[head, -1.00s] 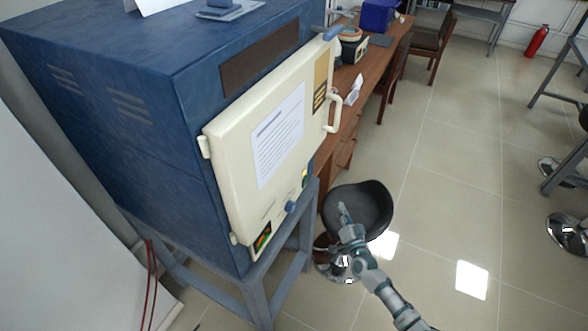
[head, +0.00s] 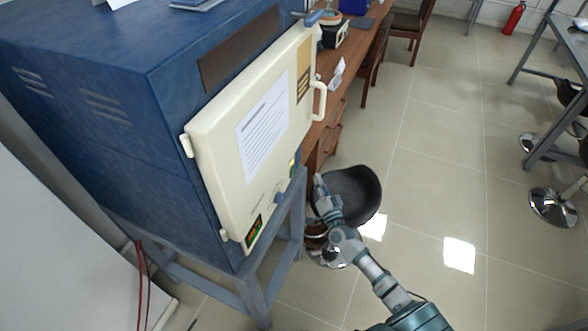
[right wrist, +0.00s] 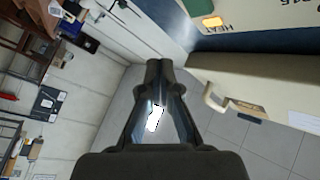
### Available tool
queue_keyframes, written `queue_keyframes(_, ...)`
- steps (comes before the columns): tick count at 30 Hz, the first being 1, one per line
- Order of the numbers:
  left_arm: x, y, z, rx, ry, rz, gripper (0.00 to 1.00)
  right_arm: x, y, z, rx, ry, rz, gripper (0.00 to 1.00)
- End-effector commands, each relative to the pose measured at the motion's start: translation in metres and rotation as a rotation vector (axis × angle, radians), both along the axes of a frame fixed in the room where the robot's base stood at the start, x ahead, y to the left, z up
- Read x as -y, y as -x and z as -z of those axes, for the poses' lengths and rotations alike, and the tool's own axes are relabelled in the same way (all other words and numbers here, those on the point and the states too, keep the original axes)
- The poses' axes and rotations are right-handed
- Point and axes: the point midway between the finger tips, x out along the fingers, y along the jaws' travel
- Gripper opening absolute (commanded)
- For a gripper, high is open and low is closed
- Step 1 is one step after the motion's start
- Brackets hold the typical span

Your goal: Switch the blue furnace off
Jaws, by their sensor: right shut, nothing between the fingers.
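The blue furnace (head: 80,140) stands on a blue-grey metal stand at the left of the head view. Its cream door (head: 220,140) is shut and carries a printed sheet and a handle (head: 318,102). My right gripper (head: 318,182) is shut and empty, to the right of the switch and apart from the door. In the right wrist view, its fingertips (right wrist: 159,66) meet below a lit orange switch (right wrist: 213,21) marked HEAT.
A black stool (head: 352,192) stands behind my right gripper. A wooden desk (head: 345,85) with instruments runs beyond the furnace. Red cables (head: 141,270) hang at the lower left. The tiled floor on the right is largely free.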

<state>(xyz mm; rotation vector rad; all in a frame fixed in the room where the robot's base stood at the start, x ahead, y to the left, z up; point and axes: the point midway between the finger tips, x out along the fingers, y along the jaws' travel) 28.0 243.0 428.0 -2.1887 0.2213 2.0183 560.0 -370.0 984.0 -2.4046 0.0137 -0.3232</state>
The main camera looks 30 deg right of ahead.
Motion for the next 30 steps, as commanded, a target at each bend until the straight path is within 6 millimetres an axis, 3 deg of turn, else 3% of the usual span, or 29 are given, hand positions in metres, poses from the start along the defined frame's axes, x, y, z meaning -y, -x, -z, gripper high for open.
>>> queue_keyframes(12,0.000,-0.003,-0.006,0.005,0.001,0.000,0.68,-0.031,-0.037,-0.006,0.000,-0.002,0.000,0.00)
queue_keyframes(30,0.000,-0.003,-0.006,0.005,0.001,0.000,0.68,-0.035,-0.041,-0.006,-0.001,0.000,-0.001,0.00)
